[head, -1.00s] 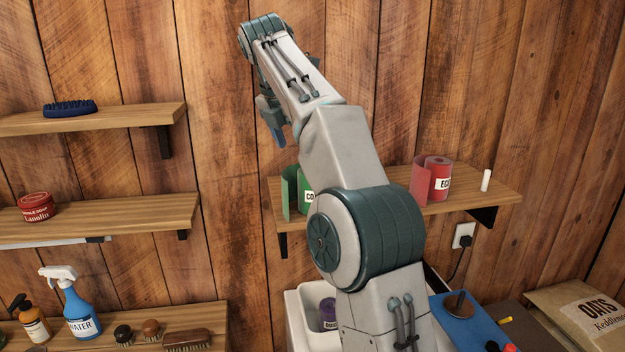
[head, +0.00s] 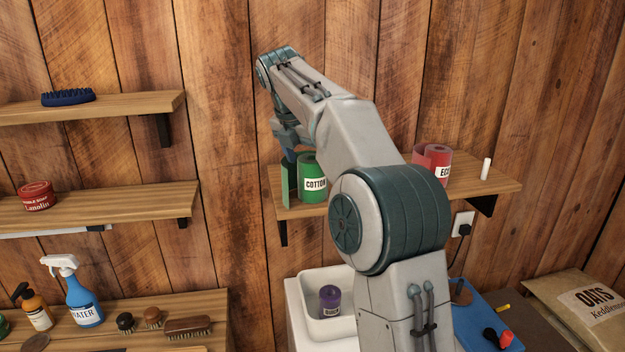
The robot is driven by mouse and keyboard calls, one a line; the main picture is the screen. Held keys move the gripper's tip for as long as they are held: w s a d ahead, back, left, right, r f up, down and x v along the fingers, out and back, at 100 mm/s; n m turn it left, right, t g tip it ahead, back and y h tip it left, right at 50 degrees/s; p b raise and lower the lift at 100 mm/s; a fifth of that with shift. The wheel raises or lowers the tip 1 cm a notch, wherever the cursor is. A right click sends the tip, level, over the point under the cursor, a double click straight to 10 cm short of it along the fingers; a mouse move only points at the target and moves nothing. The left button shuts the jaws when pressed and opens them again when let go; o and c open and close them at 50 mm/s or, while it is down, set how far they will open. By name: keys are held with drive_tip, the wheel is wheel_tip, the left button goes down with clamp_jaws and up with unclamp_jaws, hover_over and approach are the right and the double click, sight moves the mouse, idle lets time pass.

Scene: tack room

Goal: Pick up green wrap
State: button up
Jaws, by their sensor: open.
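The green wrap (head: 313,181) is a green roll with a white label reading "COTTON". It stands upright on the wall shelf (head: 387,196), with a loose green flap at its left. My gripper (head: 289,154) points down just above the left part of the wrap, at the flap. It is open. The fingertips are small and partly overlap the flap, so I cannot tell whether they touch it. My arm hides part of the shelf to the right of the wrap.
A red wrap (head: 437,164) and a white stick (head: 486,168) stand farther right on the same shelf. A purple bottle (head: 330,300) is in a white basin (head: 314,325) below. Shelves at left hold a blue brush (head: 68,97), a red tin (head: 36,196) and a spray bottle (head: 82,302).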

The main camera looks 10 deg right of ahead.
drive_tip(key=x, duration=0.5)
drive_tip(key=shift+d+p, duration=0.15)
drive_tip(key=shift+p, duration=0.15)
drive_tip(key=shift+c, duration=0.3)
drive_tip(key=c, duration=1)
drive_tip(key=shift+c, duration=0.2)
drive_tip(key=shift+r, duration=0.1)
wheel_tip(320, 180, up, 10)
